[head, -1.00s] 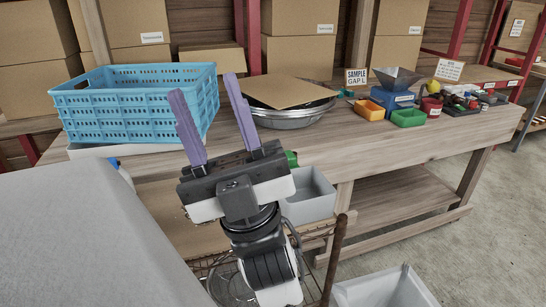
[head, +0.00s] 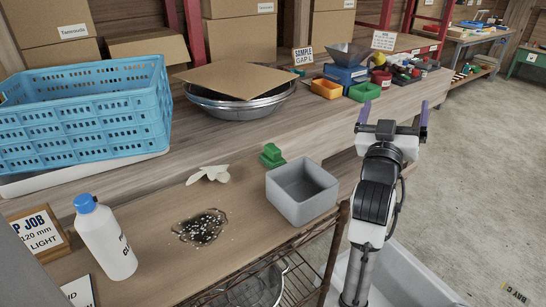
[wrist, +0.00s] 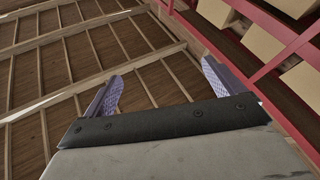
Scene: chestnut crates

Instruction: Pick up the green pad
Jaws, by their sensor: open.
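A small green object (head: 271,156), the likeliest green pad, sits on the brown lower surface in the head view. It is behind and left of a grey open bin (head: 302,191). Its stepped outline shows, but its exact shape is too small to tell. My gripper (head: 393,114) is raised to the right of the bin, well apart from the green object, with its purple fingers spread and nothing between them. The wrist view shows the open gripper (wrist: 163,80) against wooden boards and red shelving; the green object is not in that view.
A white bottle with a blue cap (head: 106,238), a pale crumpled item (head: 209,174) and a dark speckled spill (head: 200,226) share the lower surface. A blue crate (head: 84,118), a metal bowl (head: 240,105) and a green tray (head: 364,92) stand on the bench behind. Open floor lies right.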

